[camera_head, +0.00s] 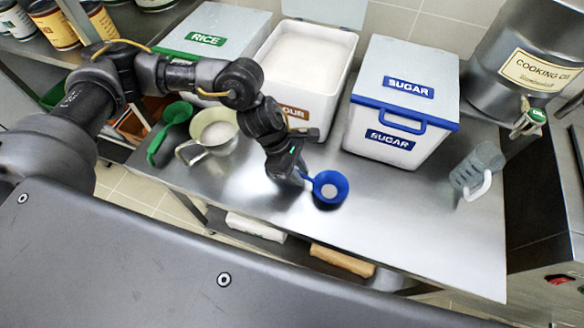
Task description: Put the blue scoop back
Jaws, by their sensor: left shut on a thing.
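The blue scoop (331,188) is in the middle of the steel table, with its handle pointing left. A pale round patch shows inside its bowl. My left gripper (303,176) is at the handle and shut on it. I cannot tell whether the scoop touches the table or is held just above it. The sugar bin (380,158), white with a blue handle and SUGAR labels, stands behind and to the right, with its lid (408,72) on. My right gripper is not in view.
The open flour bin (307,60) and the green-labelled rice bin (212,45) stand at the back. A metal pot (217,134) and green scoop (174,116) are left. A clear jug (474,171) and cooking oil container (540,60) are right. The front right table is clear.

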